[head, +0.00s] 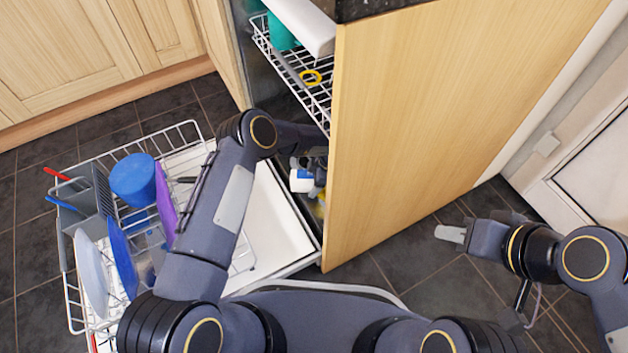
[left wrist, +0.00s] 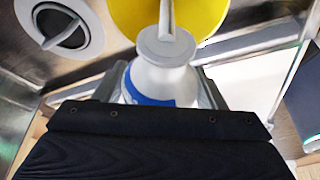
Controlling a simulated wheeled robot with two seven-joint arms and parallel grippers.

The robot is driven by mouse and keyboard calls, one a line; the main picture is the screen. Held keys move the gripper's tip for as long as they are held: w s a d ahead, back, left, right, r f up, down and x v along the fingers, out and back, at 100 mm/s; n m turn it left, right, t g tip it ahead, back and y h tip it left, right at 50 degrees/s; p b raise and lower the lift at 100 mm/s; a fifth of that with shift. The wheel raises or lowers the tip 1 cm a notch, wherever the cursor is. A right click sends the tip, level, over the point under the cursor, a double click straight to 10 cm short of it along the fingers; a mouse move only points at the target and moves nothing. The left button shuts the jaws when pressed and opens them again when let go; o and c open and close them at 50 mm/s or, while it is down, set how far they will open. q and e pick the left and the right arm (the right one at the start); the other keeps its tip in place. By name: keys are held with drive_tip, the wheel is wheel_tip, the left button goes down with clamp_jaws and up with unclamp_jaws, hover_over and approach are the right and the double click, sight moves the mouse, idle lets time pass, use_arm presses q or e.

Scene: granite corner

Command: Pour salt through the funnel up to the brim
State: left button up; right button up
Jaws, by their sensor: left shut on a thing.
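A white bottle with a blue label (left wrist: 160,82) is held between the fingers of my left gripper (left wrist: 162,98). Its narrow spout points to the top of the left wrist view, over the yellow funnel (left wrist: 208,16). I cannot see whether salt is flowing. In the head view the bottle (head: 301,180) and a bit of the funnel (head: 320,207) show inside the dishwasher, beside the wood panel. My left gripper (head: 314,168) is partly hidden there. The funnel's lower end and the salt opening are hidden. My right gripper (head: 450,233) is empty above the floor at the right; its finger gap is unclear.
The lower rack (head: 185,128) is pulled out at the left with plates, a blue bowl (head: 133,180) and a cutlery basket (head: 93,195). The upper rack (head: 290,72) hangs above my left arm. The wood panel (head: 420,110) stands close right. A round fitting (left wrist: 62,28) is beside the funnel.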

use_arm(q)
drive_tip(key=shift+r+h+p, duration=0.4)
drive_tip(key=shift+h+p, duration=0.25)
drive_tip(key=shift+h, duration=0.05)
drive_tip(key=shift+f, duration=0.15)
drive_tip(key=shift+r+h+p, duration=0.2)
drive_tip(key=shift+h+p, duration=0.15)
drive_tip(key=shift+h, duration=0.15)
drive_tip(key=shift+h+p, duration=0.3)
drive_tip(key=shift+h, duration=0.4)
drive_tip(key=shift+d, duration=0.15)
